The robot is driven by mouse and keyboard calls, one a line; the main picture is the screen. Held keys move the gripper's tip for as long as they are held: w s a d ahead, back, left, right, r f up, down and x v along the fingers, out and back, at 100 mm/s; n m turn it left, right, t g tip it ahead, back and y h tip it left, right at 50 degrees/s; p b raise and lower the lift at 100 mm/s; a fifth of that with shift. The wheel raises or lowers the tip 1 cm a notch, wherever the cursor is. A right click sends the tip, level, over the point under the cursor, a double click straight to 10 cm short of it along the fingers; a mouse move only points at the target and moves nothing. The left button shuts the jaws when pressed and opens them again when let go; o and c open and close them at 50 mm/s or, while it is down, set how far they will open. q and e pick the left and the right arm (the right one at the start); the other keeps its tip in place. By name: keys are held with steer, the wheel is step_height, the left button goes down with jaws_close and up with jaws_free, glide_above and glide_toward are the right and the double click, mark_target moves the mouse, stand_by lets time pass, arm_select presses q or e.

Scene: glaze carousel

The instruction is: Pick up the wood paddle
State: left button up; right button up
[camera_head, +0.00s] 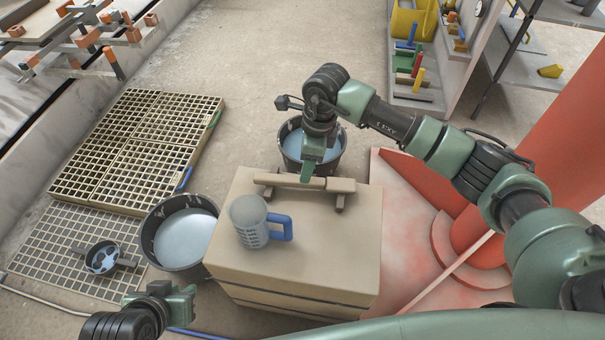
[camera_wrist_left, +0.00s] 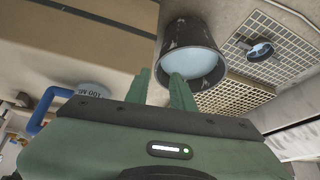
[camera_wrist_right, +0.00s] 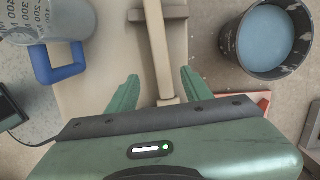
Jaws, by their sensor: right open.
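The wood paddle (camera_head: 289,181) is a pale beige bar lying across small rests on top of a beige box (camera_head: 330,255). It also shows in the right wrist view (camera_wrist_right: 157,45), running lengthwise between my right fingers. My right gripper (camera_head: 307,172) is open above the paddle, one finger on each side of it; I cannot tell whether they touch it. My left gripper (camera_head: 186,292) is low at the left front of the box. Its fingers also show in the left wrist view (camera_wrist_left: 160,78), apart with nothing between them.
A measuring jug (camera_head: 249,222) with a blue handle stands on the box near the paddle. One bucket (camera_head: 185,238) of pale blue liquid stands left of the box, another (camera_head: 292,150) behind it. Grid racks (camera_head: 135,150) lie at left. A red column (camera_head: 530,150) rises at right.

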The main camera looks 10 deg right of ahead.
mark_target(331, 185)
step_height(331, 185, down, 2)
steer(key=shift+a+f, duration=0.1)
steer(key=f, duration=0.1)
steer(key=f+b, duration=0.1)
steer(key=f, duration=0.2)
steer(key=shift+w+f+b, duration=0.15)
steer(key=shift+w+b, duration=0.1)
steer(key=shift+b, duration=0.1)
steer(key=shift+f, duration=0.15)
arm_select(q)
steer(key=w+d+r+t+h, duration=0.1)
steer(key=w+d+r+t, duration=0.1)
steer(key=w+r+t, duration=0.3)
steer(key=w, duration=0.2)
steer(key=shift+w+d, duration=0.4)
arm_select(e)
steer(key=shift+c, duration=0.3)
arm_select(q)
steer(key=shift+f, duration=0.1)
arm_select(e)
jaws_close()
